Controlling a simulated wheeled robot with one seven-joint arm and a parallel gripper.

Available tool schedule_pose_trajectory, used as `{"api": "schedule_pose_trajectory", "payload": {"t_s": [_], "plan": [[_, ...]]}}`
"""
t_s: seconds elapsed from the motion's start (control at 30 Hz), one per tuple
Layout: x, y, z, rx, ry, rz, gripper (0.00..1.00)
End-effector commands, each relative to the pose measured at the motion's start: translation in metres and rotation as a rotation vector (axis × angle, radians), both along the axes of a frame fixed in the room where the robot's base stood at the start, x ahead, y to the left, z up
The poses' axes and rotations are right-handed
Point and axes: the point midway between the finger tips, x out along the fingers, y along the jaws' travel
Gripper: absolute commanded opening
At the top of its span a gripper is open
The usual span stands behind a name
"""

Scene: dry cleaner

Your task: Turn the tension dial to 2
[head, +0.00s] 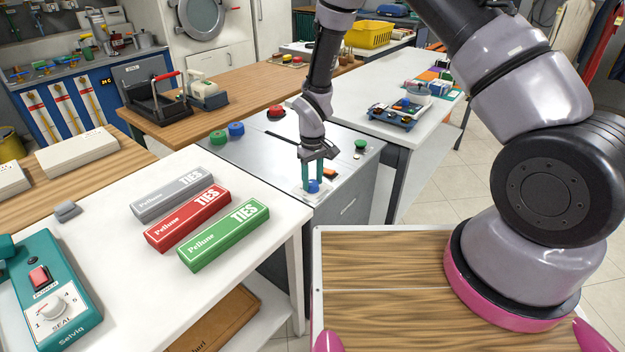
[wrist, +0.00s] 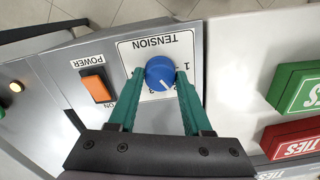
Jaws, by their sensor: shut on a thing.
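The tension dial (wrist: 160,73) is a round blue knob on a white plate (wrist: 139,51) marked TENSION. In the wrist view a white pointer line on the knob points toward the lower right of the picture. A 1 shows at the plate's right; other numbers are partly hidden by the fingers and knob. My gripper (wrist: 158,80) has its teal fingers on either side of the knob, shut on it. In the head view my gripper (head: 313,178) reaches down to the blue dial (head: 314,187) at the near edge of the grey machine top.
An orange POWER switch (wrist: 97,85) sits beside the dial plate. Gray, red and green TIES boxes (head: 225,234) lie on the white table nearby.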

Motion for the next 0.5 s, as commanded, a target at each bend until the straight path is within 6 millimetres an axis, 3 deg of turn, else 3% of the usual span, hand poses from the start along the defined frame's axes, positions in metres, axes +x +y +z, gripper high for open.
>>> {"api": "schedule_pose_trajectory", "payload": {"t_s": [0.3,0.33,0.4,0.5], "plan": [[0.0006,-0.0001,0.0005,0.001,-0.001,-0.001,0.00],[0.0006,-0.0001,0.0005,0.001,-0.001,-0.001,0.53],[0.0006,-0.0001,0.0005,0.001,-0.001,-0.001,0.79],[0.0004,-0.0001,0.0003,0.001,-0.001,-0.001,0.79]]}}
